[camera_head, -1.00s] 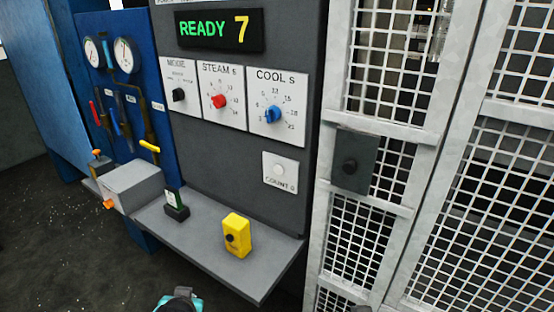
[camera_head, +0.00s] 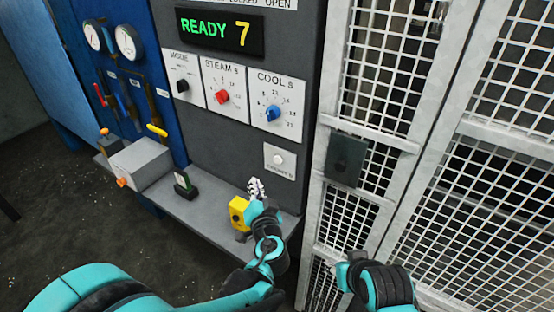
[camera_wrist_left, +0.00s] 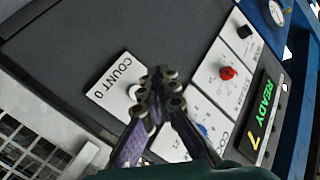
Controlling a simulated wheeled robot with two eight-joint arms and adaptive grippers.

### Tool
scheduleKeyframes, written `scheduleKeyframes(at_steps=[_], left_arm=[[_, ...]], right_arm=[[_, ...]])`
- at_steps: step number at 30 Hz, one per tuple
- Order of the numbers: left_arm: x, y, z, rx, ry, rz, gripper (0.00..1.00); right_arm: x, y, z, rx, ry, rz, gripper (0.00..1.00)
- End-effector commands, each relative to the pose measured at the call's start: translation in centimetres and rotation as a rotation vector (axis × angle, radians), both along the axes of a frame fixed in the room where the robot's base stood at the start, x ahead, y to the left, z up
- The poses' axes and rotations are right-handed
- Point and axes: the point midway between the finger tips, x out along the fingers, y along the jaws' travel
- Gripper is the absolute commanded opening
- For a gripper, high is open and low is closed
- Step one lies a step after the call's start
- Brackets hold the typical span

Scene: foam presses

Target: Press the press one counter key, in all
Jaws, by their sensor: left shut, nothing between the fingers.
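The counter key is a round white button (camera_head: 278,159) on a pale plate labelled COUNT 0, low on the dark grey press panel (camera_head: 225,135). My left gripper (camera_head: 256,184) is shut and empty, just below and left of the plate, above the shelf. In the left wrist view, the shut fingertips (camera_wrist_left: 160,82) stand in front of the panel. They partly cover the right side of the button (camera_wrist_left: 134,92). I cannot tell a touch; the plate still reads COUNT 0.
The display (camera_head: 219,32) reads READY 7. Below it are the mode, steam and cool knobs (camera_head: 272,113). A yellow box (camera_head: 238,212) with a dark button stands on the grey shelf (camera_head: 195,215), close to my left gripper. A white mesh gate (camera_head: 400,150) stands right of the panel.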

Motion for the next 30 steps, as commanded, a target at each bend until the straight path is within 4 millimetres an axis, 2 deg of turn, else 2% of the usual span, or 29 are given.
scheduleKeyframes(at_steps=[8,21,30], left_arm=[[1.4,-1.0,0.1,0.000,0.001,0.001,0.00],[6.1,-4.3,0.0,0.000,0.001,0.002,0.00],[7.1,-5.1,0.0,0.000,0.001,0.002,0.00]], right_arm=[[0.0,0.0,0.1,0.000,0.000,0.000,0.40],[0.0,0.0,0.0,0.000,0.000,0.000,0.40],[0.0,0.0,-0.1,0.000,0.000,0.000,0.40]])
